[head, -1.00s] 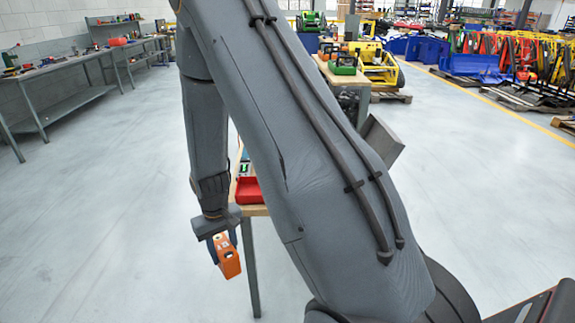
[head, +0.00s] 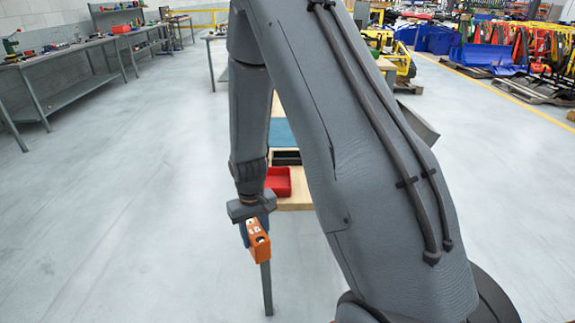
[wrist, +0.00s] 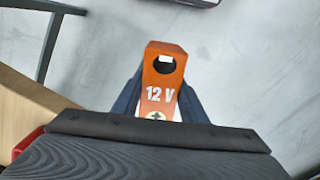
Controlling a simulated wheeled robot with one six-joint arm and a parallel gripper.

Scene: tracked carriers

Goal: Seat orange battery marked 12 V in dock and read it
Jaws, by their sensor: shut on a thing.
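The battery is in the air over the floor, beside the wooden table's near end. I cannot make out a dock; my arm hides much of the table.
The wooden table (head: 295,201) carries a red tray (head: 278,181), a black bin (head: 287,158) and a blue mat (head: 281,132). A long workbench (head: 75,57) with tools stands at the left. Blue and yellow equipment stands at the back right. The floor at left is clear.

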